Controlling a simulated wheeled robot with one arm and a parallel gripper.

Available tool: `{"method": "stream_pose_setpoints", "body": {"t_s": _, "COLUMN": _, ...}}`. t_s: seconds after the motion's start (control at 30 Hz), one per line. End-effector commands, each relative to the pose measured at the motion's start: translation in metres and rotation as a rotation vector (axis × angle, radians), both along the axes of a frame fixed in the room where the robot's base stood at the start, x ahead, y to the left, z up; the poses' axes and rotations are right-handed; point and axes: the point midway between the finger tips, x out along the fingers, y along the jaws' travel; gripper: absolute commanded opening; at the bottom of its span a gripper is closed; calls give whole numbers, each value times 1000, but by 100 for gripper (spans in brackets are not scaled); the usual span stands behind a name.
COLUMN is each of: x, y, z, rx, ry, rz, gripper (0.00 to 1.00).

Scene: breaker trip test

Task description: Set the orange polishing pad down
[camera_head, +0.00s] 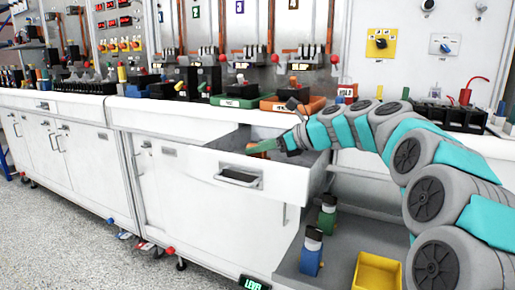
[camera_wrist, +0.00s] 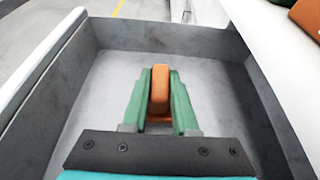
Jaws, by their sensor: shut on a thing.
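The orange polishing pad (camera_wrist: 160,88) is between the green fingers of my gripper (camera_wrist: 160,97) in the wrist view. The fingers are shut on it. In the wrist view the pad is over the grey floor of an open drawer (camera_wrist: 110,72); I cannot tell whether it touches the floor. In the head view my gripper (camera_head: 272,147) reaches into the open drawer (camera_head: 238,178) from the right, with a bit of the orange pad (camera_head: 258,147) showing at its tip. The rest of the drawer floor in view is bare.
The drawer walls stand close around my gripper. Above the drawer, the bench carries a green tray (camera_head: 236,101) and an orange tray (camera_head: 290,104).

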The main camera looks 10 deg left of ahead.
Motion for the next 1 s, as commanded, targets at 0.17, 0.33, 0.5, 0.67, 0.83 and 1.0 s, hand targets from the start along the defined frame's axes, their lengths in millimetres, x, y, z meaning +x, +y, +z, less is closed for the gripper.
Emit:
{"method": "stream_pose_setpoints", "body": {"t_s": 0.17, "x": 0, "y": 0, "z": -1, "rx": 0, "ry": 0, "rz": 0, "gripper": 41}}
{"method": "stream_pose_setpoints", "body": {"t_s": 0.33, "x": 0, "y": 0, "z": -1, "rx": 0, "ry": 0, "rz": 0, "gripper": 57}}
{"method": "stream_pose_setpoints", "body": {"t_s": 0.5, "x": 0, "y": 0, "z": -1, "rx": 0, "ry": 0, "rz": 1, "gripper": 57}}
{"method": "stream_pose_setpoints", "body": {"t_s": 0.67, "x": -1, "y": -2, "z": 3, "rx": 0, "ry": -1, "rz": 0, "gripper": 57}}
{"method": "stream_pose_setpoints", "body": {"t_s": 0.83, "x": -9, "y": -26, "z": 14, "rx": 0, "ry": -2, "rz": -2, "gripper": 57}}
{"method": "stream_pose_setpoints", "body": {"t_s": 1.0, "x": -20, "y": -58, "z": 27, "rx": 0, "ry": 0, "rz": -1, "gripper": 57}}
